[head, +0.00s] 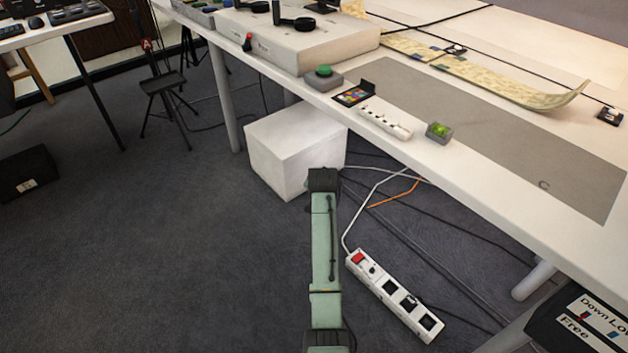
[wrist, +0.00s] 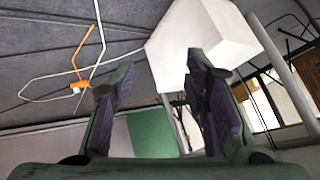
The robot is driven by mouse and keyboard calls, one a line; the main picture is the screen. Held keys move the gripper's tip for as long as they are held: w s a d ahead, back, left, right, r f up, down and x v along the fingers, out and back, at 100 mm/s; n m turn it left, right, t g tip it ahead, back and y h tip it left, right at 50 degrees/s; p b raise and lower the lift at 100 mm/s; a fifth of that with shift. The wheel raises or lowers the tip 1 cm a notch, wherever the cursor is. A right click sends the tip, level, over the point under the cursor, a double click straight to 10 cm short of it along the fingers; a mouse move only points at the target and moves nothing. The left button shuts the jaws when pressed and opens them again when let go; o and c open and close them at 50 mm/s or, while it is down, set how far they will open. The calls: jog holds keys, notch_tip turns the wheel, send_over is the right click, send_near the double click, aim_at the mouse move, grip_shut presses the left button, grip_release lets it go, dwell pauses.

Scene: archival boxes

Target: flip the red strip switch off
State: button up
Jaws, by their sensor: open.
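The red switch (head: 358,259) sits at the upper-left end of a white power strip (head: 373,279). The strip lies on the carpet with several dark sockets or plugs along it, to the right of my green arm. Whether the switch is on or off cannot be told. My gripper (wrist: 155,78) is open and empty in the wrist view, its two dark fingers apart. In the head view my arm reaches toward the white box, and the fingers cannot be made out. The switch and strip are not seen in the wrist view.
A white box (head: 290,150) stands on the carpet under the table (head: 470,180), also in the wrist view (wrist: 205,40). White, black and orange (head: 395,195) cables run near the strip. A black box (head: 575,325) is at lower right.

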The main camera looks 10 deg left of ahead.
jog(key=shift+w+a+r+n+t, duration=0.1)
jog(key=shift+a+r+n+t, duration=0.05)
jog(key=shift+a+r, duration=0.4)
jog(key=shift+a+r+n+t, duration=0.15)
jog(key=shift+a+r, duration=0.2)
jog(key=shift+r, duration=0.3)
